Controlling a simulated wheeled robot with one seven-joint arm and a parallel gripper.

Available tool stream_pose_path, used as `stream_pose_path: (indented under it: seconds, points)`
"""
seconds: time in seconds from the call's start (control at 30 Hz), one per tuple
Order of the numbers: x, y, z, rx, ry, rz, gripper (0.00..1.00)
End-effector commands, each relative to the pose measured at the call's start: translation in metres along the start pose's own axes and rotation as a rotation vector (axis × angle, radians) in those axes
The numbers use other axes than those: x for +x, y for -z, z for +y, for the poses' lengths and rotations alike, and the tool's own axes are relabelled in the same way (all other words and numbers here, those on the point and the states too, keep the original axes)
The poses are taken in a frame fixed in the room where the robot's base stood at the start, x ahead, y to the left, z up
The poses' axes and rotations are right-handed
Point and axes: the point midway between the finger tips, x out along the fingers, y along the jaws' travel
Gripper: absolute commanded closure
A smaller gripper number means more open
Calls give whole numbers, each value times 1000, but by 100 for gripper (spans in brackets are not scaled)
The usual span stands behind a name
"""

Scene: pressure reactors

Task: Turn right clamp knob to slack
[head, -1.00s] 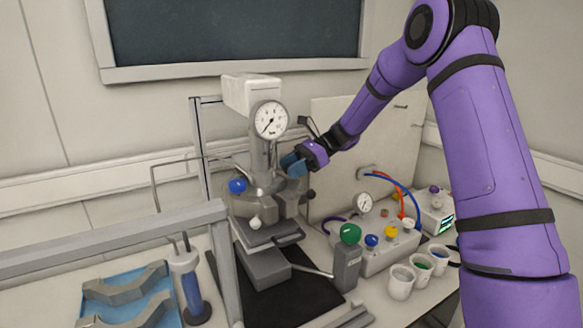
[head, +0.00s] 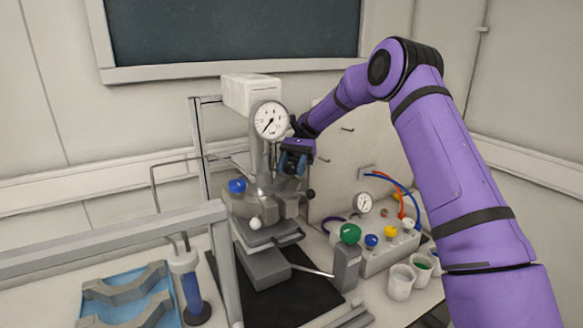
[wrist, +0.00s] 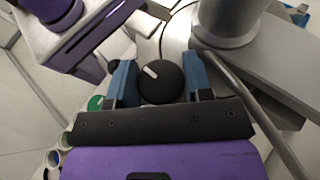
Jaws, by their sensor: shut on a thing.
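The right clamp knob (wrist: 160,84) is a round black knob with a white pointer mark, seen close up in the wrist view. The mark points to the upper left there. My gripper (wrist: 160,72) has a blue finger on each side of the knob and is shut on it. In the head view my gripper (head: 296,163) is at the right side of the reactor head (head: 265,190), just below the dial gauge (head: 269,120). It hides the right knob there. A blue knob (head: 237,186) sits on the left side of the reactor head.
A small black ball end (head: 310,194) is just below my gripper. A blue tray (head: 125,285) with grey clamp halves lies at the front left.

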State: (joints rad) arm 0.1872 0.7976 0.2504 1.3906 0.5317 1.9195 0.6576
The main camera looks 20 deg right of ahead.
Motion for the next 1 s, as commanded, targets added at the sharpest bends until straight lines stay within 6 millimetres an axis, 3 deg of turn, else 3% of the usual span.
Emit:
stream_pose_path:
  seconds: [0.7,0.73,0.77,1.0]
  points:
    - [0,0,0,-32,-74,0,77]
    - [0,0,0,-32,-74,0,52]
    - [0,0,0,-32,-74,0,45]
    - [0,0,0,-31,-73,0,43]
